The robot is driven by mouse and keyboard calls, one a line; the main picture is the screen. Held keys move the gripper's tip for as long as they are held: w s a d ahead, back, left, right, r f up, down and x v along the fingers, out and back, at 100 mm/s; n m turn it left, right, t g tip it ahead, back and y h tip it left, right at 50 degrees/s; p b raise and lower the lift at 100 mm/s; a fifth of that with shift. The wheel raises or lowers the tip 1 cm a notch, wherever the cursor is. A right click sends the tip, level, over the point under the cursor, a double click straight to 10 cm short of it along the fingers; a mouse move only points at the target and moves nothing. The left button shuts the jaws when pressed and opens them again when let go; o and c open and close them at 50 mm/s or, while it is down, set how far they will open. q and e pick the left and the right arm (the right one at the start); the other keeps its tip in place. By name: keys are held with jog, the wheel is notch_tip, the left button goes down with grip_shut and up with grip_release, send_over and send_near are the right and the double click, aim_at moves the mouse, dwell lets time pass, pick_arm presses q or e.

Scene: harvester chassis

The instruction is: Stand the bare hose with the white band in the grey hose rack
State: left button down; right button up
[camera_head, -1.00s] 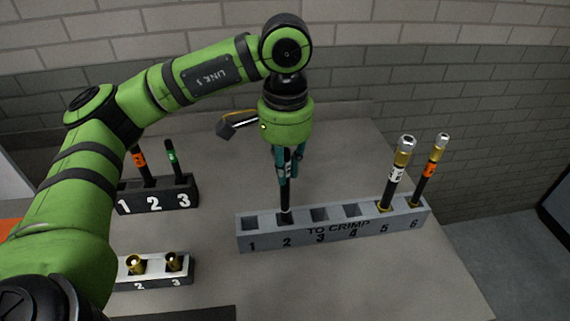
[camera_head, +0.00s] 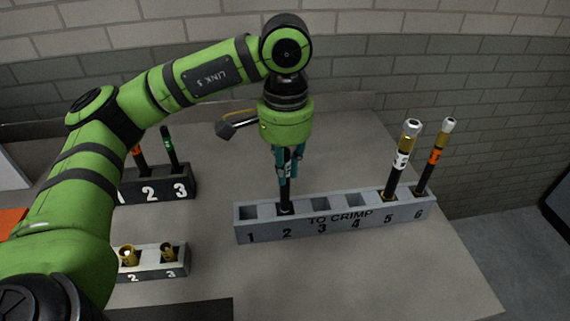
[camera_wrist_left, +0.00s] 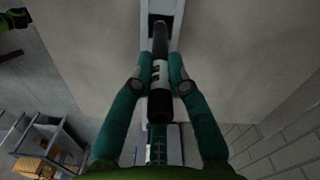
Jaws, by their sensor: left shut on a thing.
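The bare hose (camera_head: 286,195) is black and stands nearly upright, with its lower end in slot 2 of the grey rack (camera_head: 300,232) marked TO CRIMP. My left gripper (camera_head: 287,172) is shut on its upper part, above the rack. In the left wrist view the gripper's teal fingers (camera_wrist_left: 160,82) press on both sides of the hose, at the white band (camera_wrist_left: 158,75) with dark marks. The hose's far end runs into the rack opening there; how deep it sits I cannot tell. My right gripper does not show.
In slots 5 and 6 stand hoses with metal ends, one white-banded (camera_head: 401,160) and one orange-banded (camera_head: 436,155). Slots 1, 3 and 4 look empty. A black rack (camera_head: 160,197) with hoses and a holder with brass fittings (camera_head: 155,270) stand left.

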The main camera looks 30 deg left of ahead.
pick_arm(q)
jog(key=shift+f+b, duration=1.1)
jog(key=shift+f, duration=0.2)
jog(key=c, duration=1.1)
grip_release()
notch_tip(320, 180, up, 12)
jog(key=shift+r, duration=0.1)
